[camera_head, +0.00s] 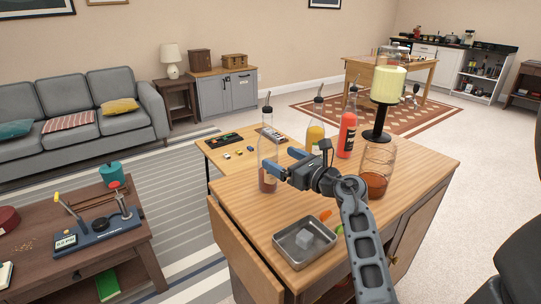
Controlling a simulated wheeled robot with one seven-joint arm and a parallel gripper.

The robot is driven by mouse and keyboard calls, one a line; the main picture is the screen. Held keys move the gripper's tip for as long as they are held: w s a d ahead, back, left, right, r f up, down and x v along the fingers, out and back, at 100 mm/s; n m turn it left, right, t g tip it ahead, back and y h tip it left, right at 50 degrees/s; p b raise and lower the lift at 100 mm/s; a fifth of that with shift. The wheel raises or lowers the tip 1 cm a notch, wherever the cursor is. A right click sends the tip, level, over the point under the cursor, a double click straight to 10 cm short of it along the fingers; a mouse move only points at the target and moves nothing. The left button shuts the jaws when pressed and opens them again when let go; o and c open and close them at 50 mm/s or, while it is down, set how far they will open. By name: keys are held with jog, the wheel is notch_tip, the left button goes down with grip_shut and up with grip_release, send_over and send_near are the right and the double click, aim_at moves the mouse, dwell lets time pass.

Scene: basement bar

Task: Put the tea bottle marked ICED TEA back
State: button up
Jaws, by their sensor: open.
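A tall clear bottle (268,145) with a dark pourer and a little brown liquid low inside stands upright at the left edge of the wooden bar cart (400,215). My gripper (281,162) is open, and its blue fingers reach left to this bottle. One finger overlaps its body; I cannot tell whether they touch. An orange-yellow bottle (315,138) and a red bottle (347,133) stand further back. No ICED TEA marking is readable, so I cannot tell for sure which bottle bears it.
A metal tray (290,255) with a clear cube sits at the cart's front, near small orange and green pieces. A glass jar (378,160) with red-brown contents and a black stand with a pale-yellow container (388,84) are on the right. The cart's right front corner is clear.

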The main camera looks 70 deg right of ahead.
jog(key=shift+v, duration=2)
